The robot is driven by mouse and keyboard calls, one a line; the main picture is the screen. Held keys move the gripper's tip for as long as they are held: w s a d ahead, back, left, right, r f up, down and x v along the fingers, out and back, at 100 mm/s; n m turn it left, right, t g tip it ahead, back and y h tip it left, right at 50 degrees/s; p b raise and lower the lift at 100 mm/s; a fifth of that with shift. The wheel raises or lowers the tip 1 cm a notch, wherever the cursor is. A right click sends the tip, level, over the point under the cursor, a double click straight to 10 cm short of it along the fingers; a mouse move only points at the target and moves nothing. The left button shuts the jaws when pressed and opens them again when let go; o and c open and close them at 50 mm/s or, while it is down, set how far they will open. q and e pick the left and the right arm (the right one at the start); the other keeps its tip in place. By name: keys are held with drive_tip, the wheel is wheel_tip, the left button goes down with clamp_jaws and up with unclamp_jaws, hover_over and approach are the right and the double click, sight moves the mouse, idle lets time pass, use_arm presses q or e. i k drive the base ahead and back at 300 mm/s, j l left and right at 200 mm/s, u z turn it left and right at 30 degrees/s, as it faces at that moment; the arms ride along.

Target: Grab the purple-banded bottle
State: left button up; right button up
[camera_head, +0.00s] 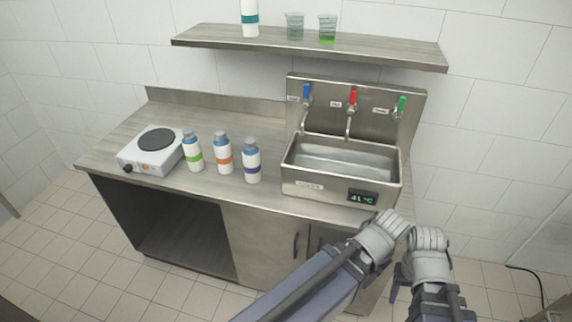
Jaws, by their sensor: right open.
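The purple-banded bottle (252,162) stands upright on the steel counter, just left of the sink. It is white with a blue-grey cap and a purple band near its base. An orange-banded bottle (223,155) and a green-banded bottle (193,152) stand in a row to its left. My right gripper (428,265) is at the lower right, in front of and to the right of the counter. It is open and well apart from the bottle. Its fingertips are hard to make out among the arm parts.
A sink (345,165) with a temperature display and several coloured taps is right of the bottle. A hot plate (152,150) sits at the counter's left. A shelf (400,50) above holds a teal-banded bottle (249,18) and two beakers. The counter (215,190) before the bottles is clear.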

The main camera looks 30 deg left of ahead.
sight(251, 156)
drive_tip(key=k+u, duration=0.15)
drive_tip(key=u, duration=1.4)
